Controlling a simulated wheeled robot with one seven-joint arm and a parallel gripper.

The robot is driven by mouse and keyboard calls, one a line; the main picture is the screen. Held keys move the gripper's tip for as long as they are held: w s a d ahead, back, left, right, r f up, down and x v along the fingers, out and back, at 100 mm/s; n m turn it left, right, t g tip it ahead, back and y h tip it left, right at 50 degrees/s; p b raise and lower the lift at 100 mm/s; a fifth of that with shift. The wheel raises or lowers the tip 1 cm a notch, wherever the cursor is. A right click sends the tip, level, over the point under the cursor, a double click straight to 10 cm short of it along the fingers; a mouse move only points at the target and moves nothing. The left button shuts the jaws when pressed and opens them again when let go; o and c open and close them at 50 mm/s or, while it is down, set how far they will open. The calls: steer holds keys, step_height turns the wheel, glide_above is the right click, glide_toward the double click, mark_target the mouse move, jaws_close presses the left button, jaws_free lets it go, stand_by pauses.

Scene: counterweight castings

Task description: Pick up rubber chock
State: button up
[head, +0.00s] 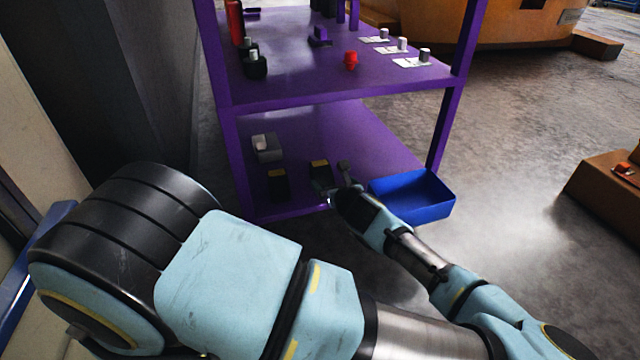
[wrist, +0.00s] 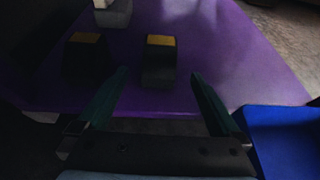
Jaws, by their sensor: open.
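Two dark rubber chocks with yellow tops stand on the lower purple shelf. The left chock (head: 278,186) also shows in the wrist view (wrist: 86,62). The right chock (head: 320,170) also shows in the wrist view (wrist: 159,66). My gripper (head: 332,178) is at the front of the lower shelf, close to the right chock. In the wrist view my gripper (wrist: 160,75) is open and empty, its two dark green fingers spread and pointing toward the right chock. The left chock lies outside the left finger. I cannot tell how far the fingertips are from the right chock.
A blue bin (head: 412,197) is right of my gripper at the shelf's front. A grey block with a pale top (head: 266,149) sits behind the chocks. The upper purple shelf (head: 300,85) overhangs the rear. The lower shelf's right part is clear.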

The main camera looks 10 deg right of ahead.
mark_target(323, 174)
steer(key=b+x, duration=0.2)
steer(key=x, duration=0.3)
steer(key=shift+f, duration=0.15)
steer(key=b+x, duration=0.1)
steer(key=x, duration=0.1)
steer(key=b+x, duration=0.2)
steer(key=shift+w+f, duration=0.3)
steer(key=shift+f, duration=0.1)
steer(key=shift+w, duration=0.25)
steer(key=shift+r, duration=0.1)
steer(key=c, duration=1.5)
jaws_close()
steer(key=shift+r, duration=0.1)
